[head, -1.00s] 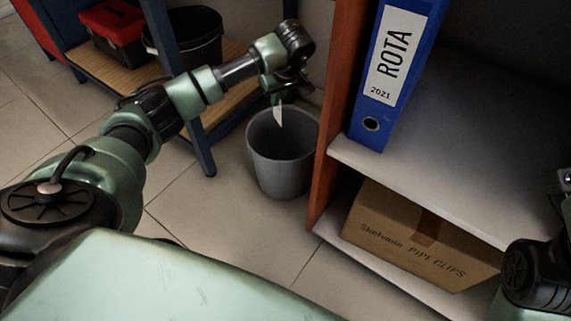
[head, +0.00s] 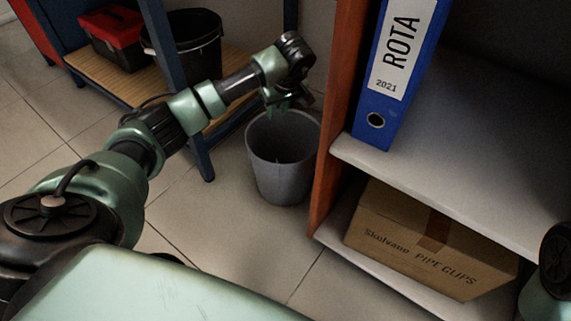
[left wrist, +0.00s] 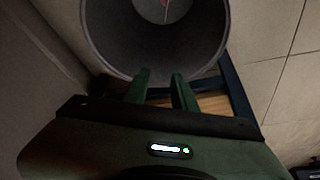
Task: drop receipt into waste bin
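The grey waste bin (head: 282,160) stands on the floor between the bench and the shelf unit. In the left wrist view the bin (left wrist: 100,35) opens in front of my left gripper (left wrist: 161,78), whose fingers are apart with nothing between them. In the head view my left gripper (head: 283,104) is above the bin's rim. A small pale, pinkish scrap, apparently the receipt (left wrist: 165,4), shows inside the bin at the top edge of the left wrist view, partly cut off. No receipt shows in the head view. My right gripper is out of view.
An orange-sided shelf unit (head: 336,120) stands close right of the bin, with a blue binder (head: 375,122) and a cardboard box (head: 430,240). A blue-legged bench (head: 205,160) at left holds a black bucket (head: 195,45) and a red-lidded toolbox (head: 112,30). Floor in front is clear.

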